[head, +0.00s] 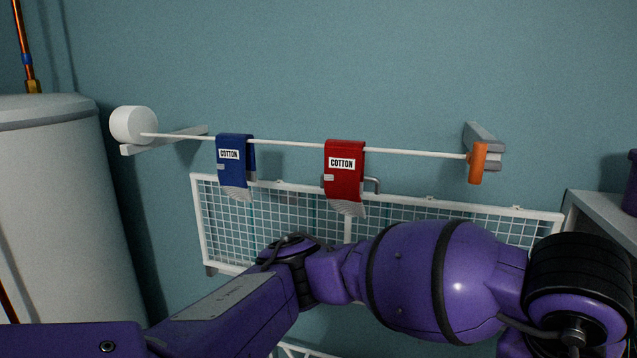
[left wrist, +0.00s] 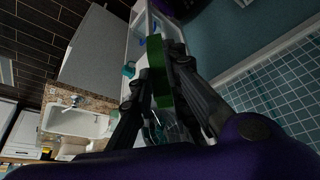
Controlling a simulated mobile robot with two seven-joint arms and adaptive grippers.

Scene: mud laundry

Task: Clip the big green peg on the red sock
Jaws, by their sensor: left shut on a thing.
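The red sock (head: 344,172) hangs folded over a thin white rod in the head view, with a white COTTON label and a grey-white lower end. The big green peg (left wrist: 159,72) is between the fingers of my left gripper (left wrist: 157,82) in the left wrist view. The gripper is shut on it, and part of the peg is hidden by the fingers. I cannot make out the left gripper or the peg in the head view. No sock shows clearly in the left wrist view. My right gripper is in neither view.
A blue sock (head: 234,165) hangs left of the red one. The white rod (head: 290,144) ends at an orange piece (head: 477,163). A white wire rack (head: 420,205) is below. A white tank (head: 60,200) stands left. A sink (left wrist: 75,122) shows in the wrist view.

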